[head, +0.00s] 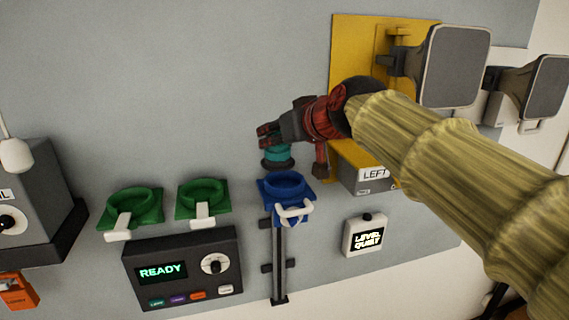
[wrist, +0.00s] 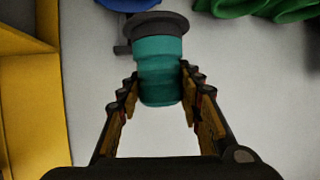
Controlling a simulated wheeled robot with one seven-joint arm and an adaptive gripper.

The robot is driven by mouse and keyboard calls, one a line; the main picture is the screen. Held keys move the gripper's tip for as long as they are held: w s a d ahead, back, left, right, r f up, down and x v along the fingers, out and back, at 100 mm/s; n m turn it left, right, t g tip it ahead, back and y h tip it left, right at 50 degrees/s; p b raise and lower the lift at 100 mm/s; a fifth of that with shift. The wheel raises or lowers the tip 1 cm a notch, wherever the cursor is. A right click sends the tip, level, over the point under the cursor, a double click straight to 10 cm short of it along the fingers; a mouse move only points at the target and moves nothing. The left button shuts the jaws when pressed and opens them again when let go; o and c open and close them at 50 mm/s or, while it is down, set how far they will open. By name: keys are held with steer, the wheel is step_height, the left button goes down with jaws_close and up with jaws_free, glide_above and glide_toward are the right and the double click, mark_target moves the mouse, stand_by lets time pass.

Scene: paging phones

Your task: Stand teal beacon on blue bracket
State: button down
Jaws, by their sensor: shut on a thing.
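The teal beacon (head: 278,154) has a dark round base and is held in my gripper (head: 268,139). In the head view it appears just above the blue bracket (head: 286,188), a ring-shaped holder with a white handle on a dark vertical rail. In the wrist view the beacon (wrist: 158,65) sits between the two fingers of my gripper (wrist: 160,90), with its dark base pointing away from the palm. The blue bracket (wrist: 130,4) shows only in part at the top edge there. The beacon looks apart from the bracket, though the exact gap is hard to tell.
Two green brackets (head: 203,200) are mounted to the left, above a dark console (head: 183,268) reading READY. A yellow panel (head: 346,50) with grey horn speakers (head: 456,66) is at right. A small white box (head: 366,235) sits right of the blue bracket.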

steer(key=w+f, duration=0.2)
steer(key=f, duration=0.1)
steer(key=w+d+f, duration=0.1)
steer(key=w+f, duration=0.3)
steer(key=f, duration=0.1)
steer(key=shift+w+d+f, duration=0.15)
steer(key=shift+d+f, duration=0.1)
steer(key=shift+f, duration=0.4)
steer(key=shift+f, duration=0.2)
steer(key=c, duration=1.2)
jaws_free()
steer(key=shift+r, duration=0.1)
steer(key=shift+s+d+r, duration=0.15)
steer(key=shift+s, duration=0.15)
steer(key=b+v, duration=0.2)
steer(key=v, duration=0.9)
steer(key=shift+s+d, duration=0.1)
steer(key=shift+s, duration=0.05)
